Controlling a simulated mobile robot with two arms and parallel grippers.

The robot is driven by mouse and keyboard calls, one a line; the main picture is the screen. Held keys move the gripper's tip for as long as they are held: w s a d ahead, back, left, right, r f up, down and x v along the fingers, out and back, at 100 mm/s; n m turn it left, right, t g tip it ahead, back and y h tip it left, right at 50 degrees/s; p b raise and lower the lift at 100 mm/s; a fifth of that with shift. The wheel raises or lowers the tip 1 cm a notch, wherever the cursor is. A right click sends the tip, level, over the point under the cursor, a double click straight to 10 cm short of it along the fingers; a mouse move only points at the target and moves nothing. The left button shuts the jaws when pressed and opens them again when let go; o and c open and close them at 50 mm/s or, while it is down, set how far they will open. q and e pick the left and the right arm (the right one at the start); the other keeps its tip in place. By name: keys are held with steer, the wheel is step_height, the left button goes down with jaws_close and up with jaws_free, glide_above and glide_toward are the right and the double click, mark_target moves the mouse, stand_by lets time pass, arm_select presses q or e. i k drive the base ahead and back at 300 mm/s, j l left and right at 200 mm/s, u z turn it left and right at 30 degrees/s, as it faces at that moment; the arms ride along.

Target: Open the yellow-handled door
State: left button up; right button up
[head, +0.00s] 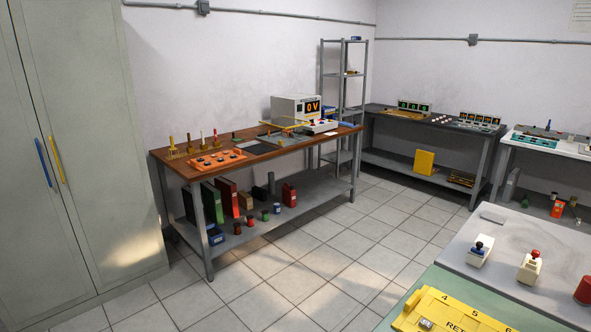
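A tall pale grey-green cabinet stands at the left edge of the head view, with two doors side by side. The yellow handle (57,159) is a slim upright bar on the right-hand door (95,130), close to the seam between the doors. A blue handle (43,162) sits just left of it on the left-hand door (22,220). Both doors look shut. Neither of my grippers is in view.
A wooden-topped workbench (215,166) with tools and a lower shelf stands right of the cabinet. A grey table (540,245) and a yellow tray (455,318) are at the near right. The tiled floor (290,270) between them is clear.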

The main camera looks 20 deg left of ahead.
mark_target(73, 54)
steer(key=i+j+u, duration=0.2)
steer(key=j+u, duration=0.25)
steer(key=i+j+u, duration=0.25)
steer(key=u, duration=0.2)
steer(key=i+j+u, duration=0.3)
steer(key=u, duration=0.15)
steer(key=i+j+u, duration=0.2)
steer(key=i+u, duration=0.15)
steer(key=u, duration=0.15)
